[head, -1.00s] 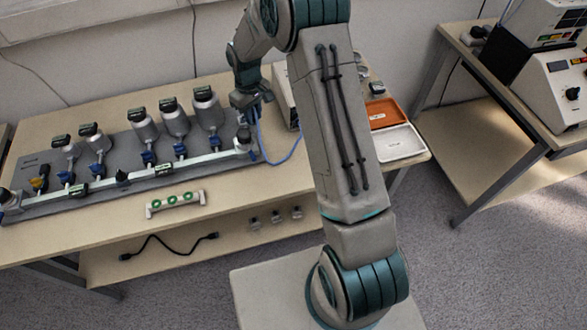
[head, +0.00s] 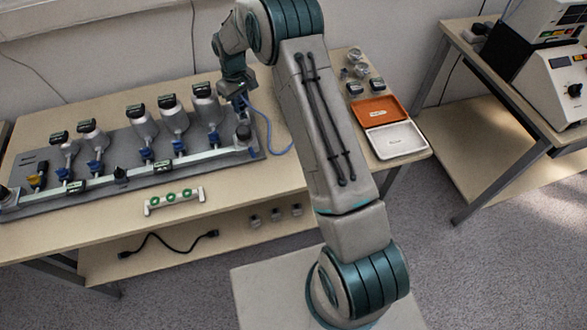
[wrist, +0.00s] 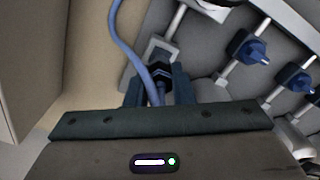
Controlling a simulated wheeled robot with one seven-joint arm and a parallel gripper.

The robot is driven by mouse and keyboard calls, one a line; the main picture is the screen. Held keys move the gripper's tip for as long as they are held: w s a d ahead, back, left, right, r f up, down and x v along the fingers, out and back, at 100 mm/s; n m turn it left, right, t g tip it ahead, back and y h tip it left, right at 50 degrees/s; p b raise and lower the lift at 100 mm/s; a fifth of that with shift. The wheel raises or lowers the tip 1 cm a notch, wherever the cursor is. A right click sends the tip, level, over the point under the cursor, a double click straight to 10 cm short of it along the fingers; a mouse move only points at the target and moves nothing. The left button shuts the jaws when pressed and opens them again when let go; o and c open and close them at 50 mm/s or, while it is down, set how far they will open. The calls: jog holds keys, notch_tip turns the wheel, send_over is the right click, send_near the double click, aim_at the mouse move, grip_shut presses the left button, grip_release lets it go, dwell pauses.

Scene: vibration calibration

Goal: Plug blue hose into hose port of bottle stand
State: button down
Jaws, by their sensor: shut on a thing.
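The bottle stand (head: 110,195) is a grey board on the table with several upside-down grey bottles, blue valves and a pale rail. My gripper (head: 240,98) is over the stand's right end, near the last bottle. In the wrist view my gripper (wrist: 162,90) is shut on the end of the blue hose (wrist: 125,35), at a dark connector. The blue hose (head: 268,119) loops down to the right in the head view. A light square fitting (wrist: 160,50), perhaps the hose port, lies just beyond the connector. I cannot tell whether they touch.
A rack with green rings (head: 174,201) lies in front of the stand. Orange (head: 378,108) and white (head: 396,141) trays sit at the table's right end, with small jars behind. Blue valves (wrist: 253,50) stand to the right in the wrist view.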

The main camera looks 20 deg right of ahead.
jog(key=shift+s+f+b, duration=0.1)
jog(key=shift+f+b, duration=1.1)
dwell(3.4)
dwell(0.3)
jog(key=shift+m+b, duration=0.35)
jog(key=shift+m, duration=1.65)
jog(key=shift+m, duration=2)
